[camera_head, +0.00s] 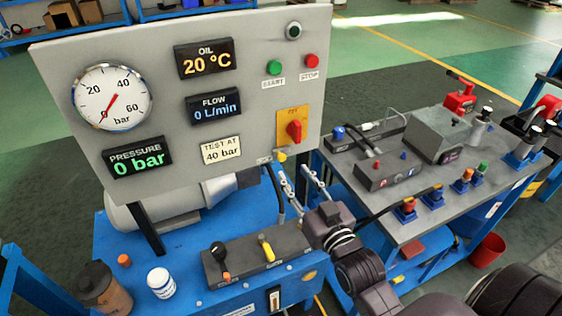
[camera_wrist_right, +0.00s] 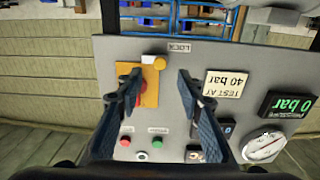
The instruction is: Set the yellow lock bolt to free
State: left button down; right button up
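The yellow lock bolt (camera_head: 281,157) is a small knob at the lower right edge of the grey panel (camera_head: 60,60), beside a LOCK label (camera_head: 264,160). It sits below the red rotary switch (camera_head: 294,131) on its yellow plate. In the right wrist view, upside down, the bolt (camera_wrist_right: 159,61) shows beside the yellow plate, near the fingertips. My right gripper (camera_head: 300,178) is open and empty, just below the bolt in the head view; its fingers (camera_wrist_right: 158,78) stand apart over the panel in the wrist view. My left gripper is not in view.
A grey valve block (camera_head: 256,262) with a black and a yellow lever stands below the panel. A white jar (camera_head: 161,283) and a brown bottle (camera_head: 103,288) are at lower left. A workbench (camera_head: 410,225) with several fittings stands at right.

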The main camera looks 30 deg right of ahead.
aim_at(283, 159)
jog(key=w+p, duration=0.1)
jog(key=w, duration=0.6)
jog(key=shift+d, duration=0.15)
grip_shut()
